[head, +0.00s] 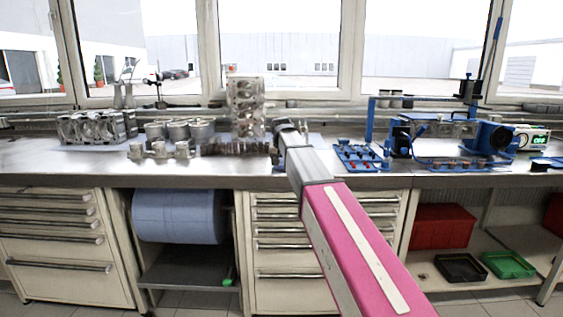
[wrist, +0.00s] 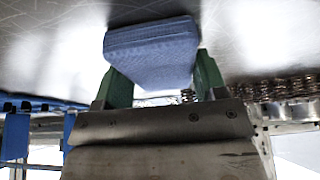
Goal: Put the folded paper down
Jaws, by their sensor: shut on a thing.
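The folded paper (wrist: 152,45) is a thick light-blue pad with a textured surface, in the upper middle of the wrist view. My gripper (wrist: 160,72) is shut on it, with one green finger on each side. The paper is close to the bare metal bench top (wrist: 60,40); I cannot tell whether it touches it. In the head view my gripper (head: 283,127) is over the bench near its middle, and my own arm largely hides the paper there.
An upright engine block (head: 246,105) and a camshaft-like part (head: 235,147) stand left of my gripper. A blue tray of small parts (head: 358,157) is to the right. A blue paper roll (head: 180,215) hangs below the bench. Bare bench top shows at its front edge.

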